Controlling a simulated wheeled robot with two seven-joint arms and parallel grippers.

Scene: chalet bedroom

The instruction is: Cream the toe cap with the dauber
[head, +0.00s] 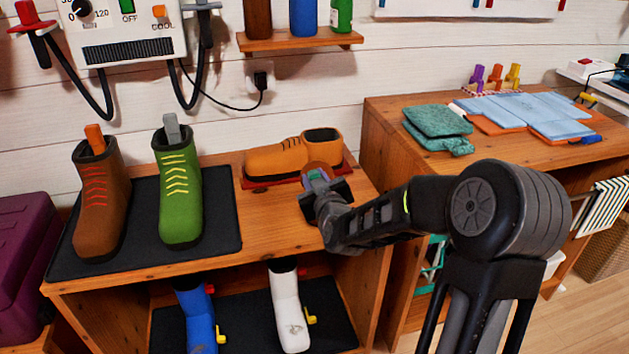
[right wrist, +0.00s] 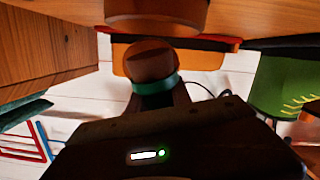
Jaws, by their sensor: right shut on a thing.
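The tan shoe (head: 275,158) lies along a red base at the back of the wooden bench. Its toe cap (head: 256,162) points left and its dark opening is at the right. My right gripper (head: 318,184) is in front of the shoe's right half, shut on the dauber (head: 316,168). In the right wrist view the dauber (right wrist: 151,66) shows a rounded brown head and a teal band. Part of the orange shoe (right wrist: 200,58) is behind it. Whether head and shoe touch is unclear. My left gripper is out of view.
A brown boot (head: 100,200) and a green boot (head: 180,205) stand on a black mat (head: 222,225) at the left. Blue and white boots are on the shelf below. Cloths (head: 438,120) lie on the right-hand cabinet. Bare bench lies in front of the shoe.

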